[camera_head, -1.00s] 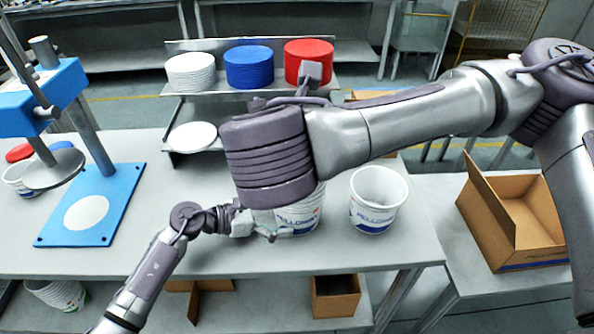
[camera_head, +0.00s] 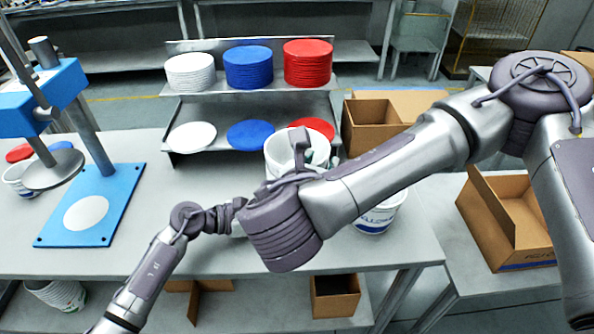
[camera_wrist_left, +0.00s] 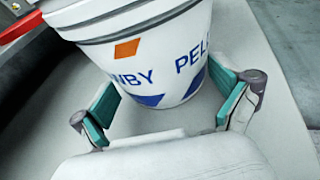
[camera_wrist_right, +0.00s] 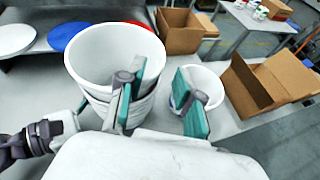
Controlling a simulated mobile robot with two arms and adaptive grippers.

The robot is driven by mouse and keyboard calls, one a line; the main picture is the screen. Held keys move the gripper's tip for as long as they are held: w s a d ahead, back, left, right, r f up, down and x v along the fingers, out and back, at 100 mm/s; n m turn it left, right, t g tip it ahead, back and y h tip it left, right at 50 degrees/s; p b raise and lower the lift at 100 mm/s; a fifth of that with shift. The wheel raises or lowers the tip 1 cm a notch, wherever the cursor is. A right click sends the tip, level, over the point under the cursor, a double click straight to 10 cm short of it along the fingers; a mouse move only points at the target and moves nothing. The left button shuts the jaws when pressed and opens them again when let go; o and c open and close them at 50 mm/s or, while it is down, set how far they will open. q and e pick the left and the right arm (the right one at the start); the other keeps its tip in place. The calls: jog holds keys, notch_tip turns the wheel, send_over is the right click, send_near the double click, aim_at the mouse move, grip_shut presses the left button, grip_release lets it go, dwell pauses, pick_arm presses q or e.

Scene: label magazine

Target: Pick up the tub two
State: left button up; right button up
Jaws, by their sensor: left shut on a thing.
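A stack of white tubs (camera_head: 283,150) stands on the table, partly hidden by my right arm. Its open top and several nested rims show in the right wrist view (camera_wrist_right: 92,55). My left gripper (camera_wrist_left: 165,105) is shut around the lower part of a white tub with blue print (camera_wrist_left: 150,65). My right gripper (camera_wrist_right: 165,108) is open at the right side of the stack's top. One finger overlaps the rim; whether it is inside the wall I cannot tell. A single white tub (camera_head: 378,216) stands to the right, behind the other finger in the right wrist view (camera_wrist_right: 203,78).
White (camera_head: 190,71), blue (camera_head: 248,68) and red (camera_head: 308,63) lid stacks stand on the rack. A blue press (camera_head: 92,205) is at left. Open cardboard boxes stand behind (camera_head: 370,125) and at right (camera_head: 515,225). The table front is mostly clear.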

jog(key=x, duration=0.3)
jog(key=shift+s+d+f, duration=0.1)
jog(key=shift+s+d, duration=0.05)
jog(key=shift+d, duration=0.05)
jog(key=shift+x, duration=0.95)
grip_shut()
